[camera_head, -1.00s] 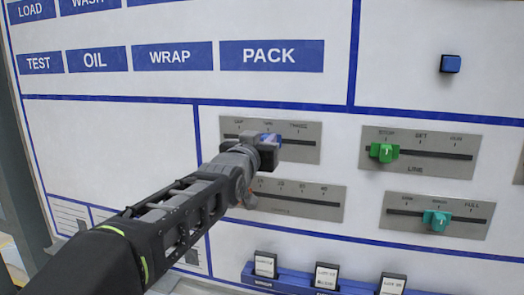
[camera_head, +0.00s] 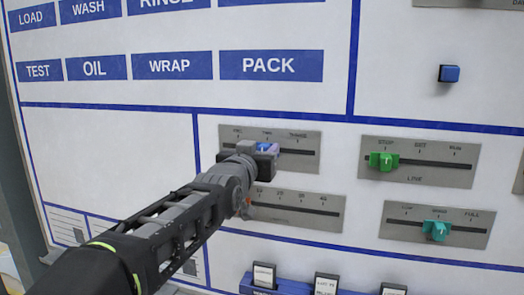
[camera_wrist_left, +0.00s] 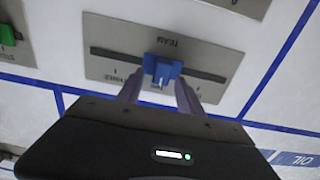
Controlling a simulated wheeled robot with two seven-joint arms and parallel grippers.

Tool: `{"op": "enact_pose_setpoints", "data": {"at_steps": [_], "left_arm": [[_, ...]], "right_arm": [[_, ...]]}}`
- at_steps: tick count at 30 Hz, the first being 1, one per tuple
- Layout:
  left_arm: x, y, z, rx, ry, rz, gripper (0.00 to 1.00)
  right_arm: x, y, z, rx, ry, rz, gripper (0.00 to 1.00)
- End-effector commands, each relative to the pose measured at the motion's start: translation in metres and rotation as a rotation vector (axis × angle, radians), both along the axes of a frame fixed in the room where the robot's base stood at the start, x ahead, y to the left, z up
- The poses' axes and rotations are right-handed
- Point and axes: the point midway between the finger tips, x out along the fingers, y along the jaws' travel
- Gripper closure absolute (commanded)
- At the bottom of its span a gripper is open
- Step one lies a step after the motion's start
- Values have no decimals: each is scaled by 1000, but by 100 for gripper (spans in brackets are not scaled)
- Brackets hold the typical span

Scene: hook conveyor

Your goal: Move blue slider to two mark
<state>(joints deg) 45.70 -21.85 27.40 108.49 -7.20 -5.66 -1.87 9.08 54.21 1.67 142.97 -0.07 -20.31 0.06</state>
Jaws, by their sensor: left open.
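The blue slider (camera_wrist_left: 163,70) sits on the dark slot of a grey plate (camera_wrist_left: 105,65) labelled TEAM in the left wrist view. It stands near the middle of the slot, in line with the middle mark. In the head view the slider (camera_head: 265,147) shows just below the TWO label, partly hidden by my gripper. My left gripper (camera_head: 264,157) is open in front of the plate. In the left wrist view its two fingers (camera_wrist_left: 158,92) are on either side of the slider's near end, with gaps visible. My right gripper is not in view.
A green slider (camera_head: 383,162) and a teal slider (camera_head: 437,231) are on plates to the right. Another slotted plate (camera_head: 325,212) lies just below the gripper. A blue button (camera_head: 449,74) is at upper right, and labelled blocks (camera_head: 326,284) stand below.

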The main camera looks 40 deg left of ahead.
Motion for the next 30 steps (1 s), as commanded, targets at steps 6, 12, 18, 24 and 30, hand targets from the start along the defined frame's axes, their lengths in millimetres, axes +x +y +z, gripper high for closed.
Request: {"op": "enact_pose_setpoints", "data": {"at_steps": [6, 12, 18, 24, 30], "left_arm": [[-29, -12, -2, 1, -4, -2, 56], [-59, -21, -1, 1, -4, -1, 56], [-69, -24, -1, -1, 0, -1, 56], [-68, -24, -1, -1, 0, 0, 56], [-68, -24, 0, -1, 0, 0, 56]], "right_arm": [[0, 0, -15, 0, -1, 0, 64], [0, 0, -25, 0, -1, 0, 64], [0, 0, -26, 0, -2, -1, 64], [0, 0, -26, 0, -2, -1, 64], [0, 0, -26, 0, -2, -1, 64]]}}
